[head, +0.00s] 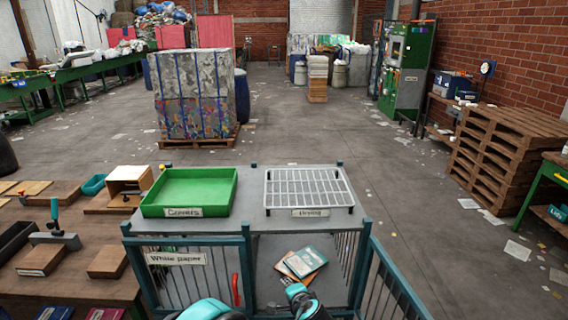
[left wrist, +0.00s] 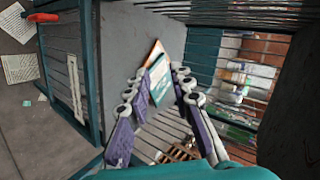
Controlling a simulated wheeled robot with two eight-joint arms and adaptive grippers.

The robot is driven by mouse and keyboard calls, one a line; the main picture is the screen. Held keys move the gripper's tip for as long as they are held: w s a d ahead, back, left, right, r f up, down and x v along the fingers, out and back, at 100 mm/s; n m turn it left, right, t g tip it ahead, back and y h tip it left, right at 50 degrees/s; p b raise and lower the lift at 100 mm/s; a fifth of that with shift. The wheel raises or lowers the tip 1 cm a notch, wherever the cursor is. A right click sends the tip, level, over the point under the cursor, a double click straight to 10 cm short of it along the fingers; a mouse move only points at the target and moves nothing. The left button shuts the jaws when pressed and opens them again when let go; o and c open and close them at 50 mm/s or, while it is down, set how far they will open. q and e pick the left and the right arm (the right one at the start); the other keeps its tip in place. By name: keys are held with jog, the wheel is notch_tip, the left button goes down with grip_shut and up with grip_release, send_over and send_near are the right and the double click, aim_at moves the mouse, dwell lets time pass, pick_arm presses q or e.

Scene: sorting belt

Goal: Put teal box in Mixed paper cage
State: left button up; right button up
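A flat teal box (head: 306,262) with a pale patch lies at an angle in the right-hand cage compartment, overlapping a brown-orange flat item (head: 284,268). I cannot read a Mixed paper label. My left gripper (head: 290,284) is just on the near side of the box in the head view. In the left wrist view the purple-grey fingers (left wrist: 166,72) stand apart, with the teal box (left wrist: 160,84) showing beyond and between the tips. Whether they touch it is unclear, but it does not look gripped. My right gripper is not seen.
The teal-framed cage has a White paper sign (head: 176,258) on its left part and a red handle (head: 235,289). Above its far side sit a green Covers tray (head: 189,172) and a white Drying rack (head: 309,172). A cluttered workbench (head: 66,284) stands left.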

pick_arm(q)
jog(key=s+a+r+n+g+h+b, duration=0.15)
jog(key=s+a+r+n+b, duration=0.35)
jog(key=s+a, duration=0.7)
jog(key=s+a+f+n+g+h+b, duration=0.1)
jog(key=s+a+n, duration=0.2)
jog(key=s, duration=0.4)
jog(key=s+a+f+n+g+b, duration=0.1)
jog(key=s+a+n+b, duration=0.1)
jog(key=s+a+n, duration=0.2)
jog(key=s, duration=0.3)
jog(key=shift+s+f+n+h, duration=0.25)
jog(key=shift+s+n+h, duration=0.05)
jog(key=shift+n+h, duration=0.1)
